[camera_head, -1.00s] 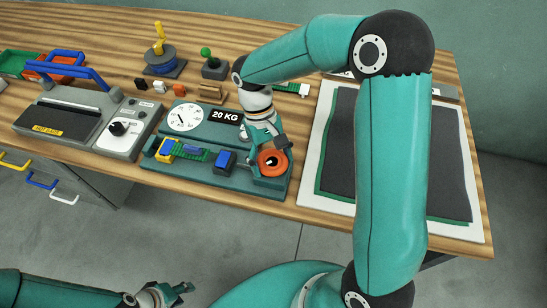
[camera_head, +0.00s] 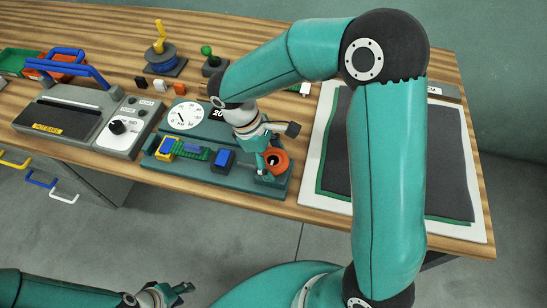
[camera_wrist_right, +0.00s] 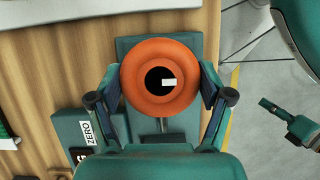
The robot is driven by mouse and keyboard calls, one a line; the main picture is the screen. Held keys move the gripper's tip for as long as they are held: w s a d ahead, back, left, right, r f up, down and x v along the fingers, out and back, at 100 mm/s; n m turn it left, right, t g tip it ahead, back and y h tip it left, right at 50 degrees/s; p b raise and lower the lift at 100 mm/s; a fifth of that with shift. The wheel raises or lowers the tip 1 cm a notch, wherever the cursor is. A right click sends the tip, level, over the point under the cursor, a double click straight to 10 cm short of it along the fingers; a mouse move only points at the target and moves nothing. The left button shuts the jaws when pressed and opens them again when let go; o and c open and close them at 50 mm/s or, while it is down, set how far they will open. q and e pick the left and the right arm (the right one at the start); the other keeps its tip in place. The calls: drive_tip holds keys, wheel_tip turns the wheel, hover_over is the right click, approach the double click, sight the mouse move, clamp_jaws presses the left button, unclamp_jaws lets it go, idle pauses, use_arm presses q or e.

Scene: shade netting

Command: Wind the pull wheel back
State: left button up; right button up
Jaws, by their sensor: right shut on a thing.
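The orange pull wheel (camera_head: 277,161) is at the right end of the teal tester base (camera_head: 210,176). In the right wrist view the wheel (camera_wrist_right: 160,100) is seen from above, with a dark hole and a small white mark in it. My right gripper (camera_head: 270,158) has a finger on each side of the wheel, shut on its rim; it also shows in the wrist view (camera_wrist_right: 160,90). A green strip (camera_head: 192,152) lies between a yellow-and-blue clamp (camera_head: 166,148) and a blue block (camera_head: 222,159). My left gripper (camera_head: 170,293) is low at the front, away from the bench; its fingers look apart.
A dial (camera_head: 186,116) stands behind the strip, its 20 KG display partly hidden by my right arm. A sealer with a blue handle (camera_head: 68,66) is at left. Dark sheets (camera_head: 338,150) lie on a white board at right.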

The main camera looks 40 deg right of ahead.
drive_tip(key=shift+n, duration=0.3)
drive_tip(key=o, duration=1.1)
drive_tip(key=v, duration=1.2)
drive_tip(key=shift+f, duration=0.1)
